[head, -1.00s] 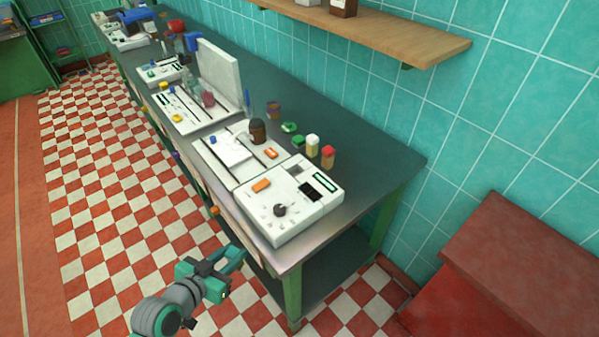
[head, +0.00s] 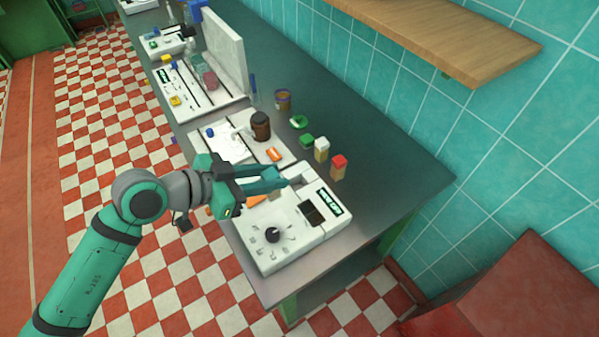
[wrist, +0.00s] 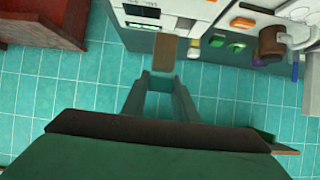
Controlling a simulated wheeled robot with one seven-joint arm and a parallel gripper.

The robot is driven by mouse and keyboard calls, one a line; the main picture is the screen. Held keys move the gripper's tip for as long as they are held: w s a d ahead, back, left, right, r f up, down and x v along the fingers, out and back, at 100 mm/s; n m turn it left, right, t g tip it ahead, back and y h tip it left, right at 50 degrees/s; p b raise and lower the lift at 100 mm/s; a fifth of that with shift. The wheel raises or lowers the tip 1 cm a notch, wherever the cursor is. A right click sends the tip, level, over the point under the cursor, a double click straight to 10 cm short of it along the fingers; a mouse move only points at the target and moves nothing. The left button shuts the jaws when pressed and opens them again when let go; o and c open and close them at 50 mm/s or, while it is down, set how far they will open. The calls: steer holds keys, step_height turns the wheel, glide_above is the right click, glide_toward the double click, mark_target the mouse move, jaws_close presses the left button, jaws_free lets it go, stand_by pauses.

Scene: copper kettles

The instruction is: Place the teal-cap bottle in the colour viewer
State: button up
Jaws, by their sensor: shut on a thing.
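My gripper (head: 284,181) is shut on a small tan-bodied bottle (head: 276,196), which hangs below the fingertips over the near white device. In the wrist view the tan body (wrist: 164,54) sticks out beyond the fingertips (wrist: 162,80). The colour viewer appears to be this white box (head: 262,253) at the near table end, with a black dial, a dark window and a green display. A grey recess shows near its back corner, partly behind the fingers. The bottle looks above the box, not in it.
Bottles with red (head: 338,166), white (head: 321,149) and green (head: 306,141) caps stand behind the box. A wooden shelf (head: 450,45) juts from the wall above.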

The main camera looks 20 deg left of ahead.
steer(key=shift+w+d+f, duration=0.4)
steer(key=shift+w+f, duration=1.4)
steer(key=shift+f, duration=0.2)
steer(key=shift+w+d+f, duration=0.45)
steer(key=shift+w+f, duration=1.35)
steer(key=shift+f, duration=0.15)
steer(key=shift+w+d+f, duration=0.4)
steer(key=shift+w+f, duration=1.4)
steer(key=shift+f, duration=0.2)
steer(key=o, duration=1.1)
steer(key=v, duration=1.2)
steer(key=shift+s, duration=0.1)
